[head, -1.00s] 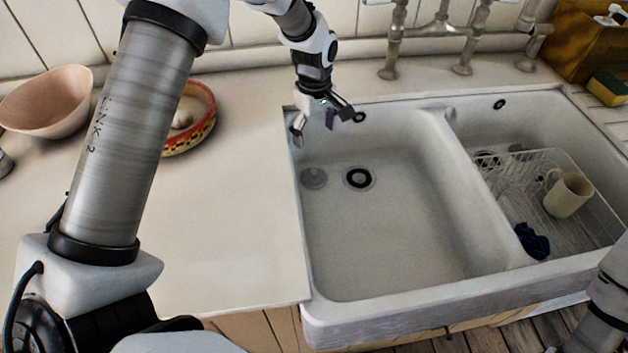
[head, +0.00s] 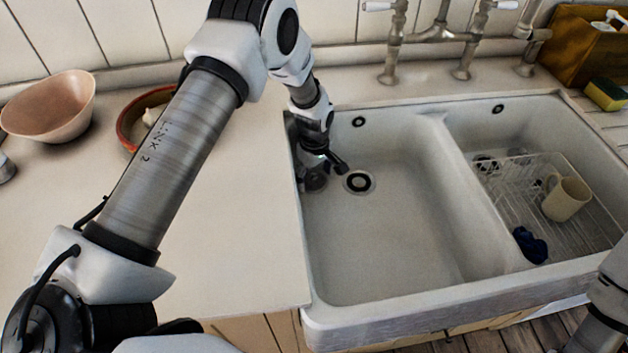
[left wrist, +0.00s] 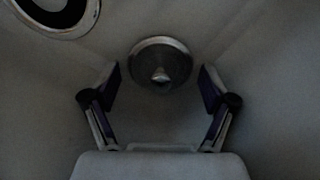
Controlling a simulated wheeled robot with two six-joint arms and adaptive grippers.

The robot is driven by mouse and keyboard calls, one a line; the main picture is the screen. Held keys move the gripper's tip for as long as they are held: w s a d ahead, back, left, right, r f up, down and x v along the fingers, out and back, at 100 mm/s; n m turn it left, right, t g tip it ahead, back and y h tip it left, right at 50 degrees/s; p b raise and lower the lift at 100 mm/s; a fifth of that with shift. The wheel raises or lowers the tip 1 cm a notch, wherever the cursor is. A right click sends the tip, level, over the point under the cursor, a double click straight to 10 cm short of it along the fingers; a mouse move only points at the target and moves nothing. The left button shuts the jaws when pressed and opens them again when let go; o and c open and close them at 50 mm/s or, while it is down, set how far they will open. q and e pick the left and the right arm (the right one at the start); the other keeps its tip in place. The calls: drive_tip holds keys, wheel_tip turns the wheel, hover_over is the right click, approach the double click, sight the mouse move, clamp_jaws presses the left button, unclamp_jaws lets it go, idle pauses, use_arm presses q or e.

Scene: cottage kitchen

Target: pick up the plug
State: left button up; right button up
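The plug (left wrist: 160,64) is a round grey metal disc with a small knob in its middle. It lies on the floor of the left sink basin (head: 400,240), left of the drain hole (head: 358,182). In the head view the plug (head: 316,182) is partly hidden by my left gripper (head: 322,172), which reaches down into the basin over it. In the left wrist view my left gripper (left wrist: 160,92) is open and empty, its two fingers spread to either side of the plug and apart from it. My right gripper is not in view; only part of that arm shows at the lower right.
The left basin's wall stands close beside my left gripper. A divider (head: 470,180) separates the right basin, which holds a wire rack (head: 590,225), a cream mug (head: 566,198) and a blue cloth (head: 530,245). A pink bowl (head: 50,108) and a red-rimmed dish (head: 128,125) stand on the counter.

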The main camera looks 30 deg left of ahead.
use_arm(q)
drive_tip(key=shift+s, duration=0.1)
clamp_jaws()
drive_tip(key=shift+r, duration=0.1)
drive_tip(key=shift+r, duration=0.25)
wheel_tip(320, 180, up, 27)
drive_tip(key=shift+r+b, duration=0.2)
drive_tip(key=shift+b, duration=0.1)
